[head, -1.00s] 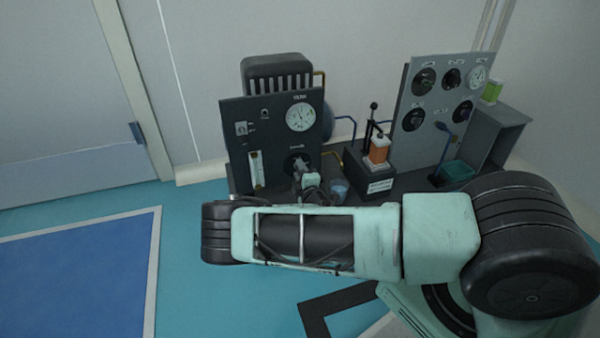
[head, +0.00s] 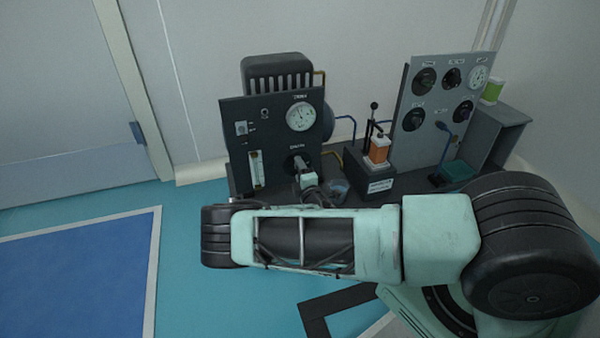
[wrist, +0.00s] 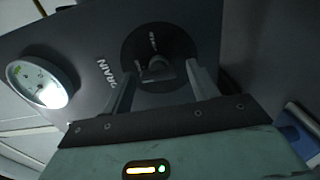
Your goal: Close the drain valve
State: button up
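The drain valve is a black round dial (wrist: 150,42) with a bar-shaped grey knob (wrist: 157,73), beside the word DRAIN on a dark panel. In the head view the dial (head: 289,161) is low on the panel (head: 238,112), partly hidden by my gripper (head: 302,167). In the wrist view my gripper (wrist: 161,76) has its two fingers apart, one on each side of the knob. Gaps seem to show between the fingers and the knob. The markings on the dial are too small to read surely.
A white gauge (head: 300,116) and a flow tube (head: 256,170) are on the same panel. A clear cup (head: 340,188) stands close right of my gripper.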

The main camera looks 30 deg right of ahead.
jog(key=p+v, duration=0.4)
jog(key=v, duration=1.3)
jog(key=shift+s, duration=0.25)
jog(key=shift+r, duration=0.1)
